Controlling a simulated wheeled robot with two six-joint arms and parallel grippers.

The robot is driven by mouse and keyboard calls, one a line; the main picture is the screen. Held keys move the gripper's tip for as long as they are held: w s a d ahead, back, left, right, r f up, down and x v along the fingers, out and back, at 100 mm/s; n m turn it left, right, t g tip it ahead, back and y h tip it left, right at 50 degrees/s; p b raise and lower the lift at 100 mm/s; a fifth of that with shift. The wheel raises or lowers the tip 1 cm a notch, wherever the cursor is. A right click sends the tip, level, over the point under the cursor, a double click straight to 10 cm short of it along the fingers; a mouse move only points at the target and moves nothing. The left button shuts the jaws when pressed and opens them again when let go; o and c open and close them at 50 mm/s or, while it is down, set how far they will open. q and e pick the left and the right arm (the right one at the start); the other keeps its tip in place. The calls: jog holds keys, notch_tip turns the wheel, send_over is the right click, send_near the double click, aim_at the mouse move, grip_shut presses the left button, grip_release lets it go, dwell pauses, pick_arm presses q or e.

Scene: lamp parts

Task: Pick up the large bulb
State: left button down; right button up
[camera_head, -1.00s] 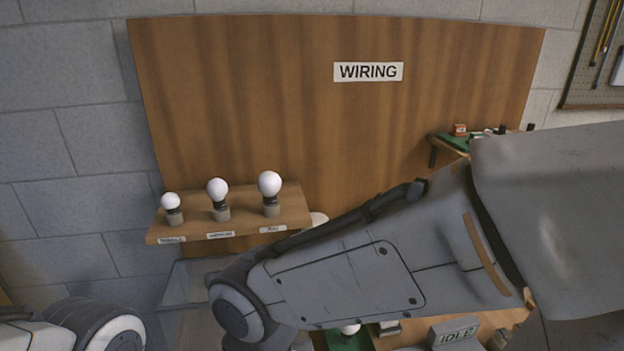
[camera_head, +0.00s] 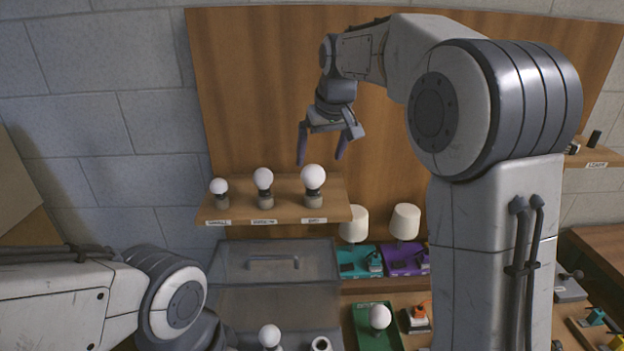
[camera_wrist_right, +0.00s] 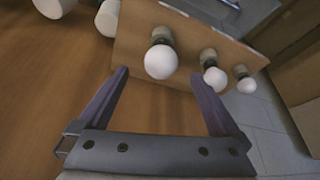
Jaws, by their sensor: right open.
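The large bulb (camera_head: 313,177) is white and round and stands upright in a dark socket on a small block, at the right end of the wooden shelf (camera_head: 330,212). My right gripper (camera_head: 321,157) is open and empty, pointing down just above the large bulb in the head view. In the right wrist view the large bulb (camera_wrist_right: 160,62) shows between and beyond the fingertips of the right gripper (camera_wrist_right: 160,72), apart from them as far as I can tell. My left arm shows at the lower left, but its gripper is out of view.
A medium bulb (camera_head: 263,178) and a small bulb (camera_head: 219,186) stand left of the large one. The wooden panel (camera_head: 250,90) rises behind the shelf. Below are a grey lidded box (camera_head: 270,285), two white lampshades (camera_head: 405,221) and a bulb on a green base (camera_head: 372,336).

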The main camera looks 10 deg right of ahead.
aim_at(316, 170)
jog(key=x, duration=0.3)
jog(key=shift+f, duration=0.15)
jog(key=p+x, duration=0.3)
jog(key=x, duration=0.1)
jog(key=shift+w+a, duration=0.1)
jog(key=shift+w, duration=0.05)
jog(key=shift+w+f, duration=0.25)
jog(key=shift+f, duration=0.35)
jog(key=c, duration=1.2)
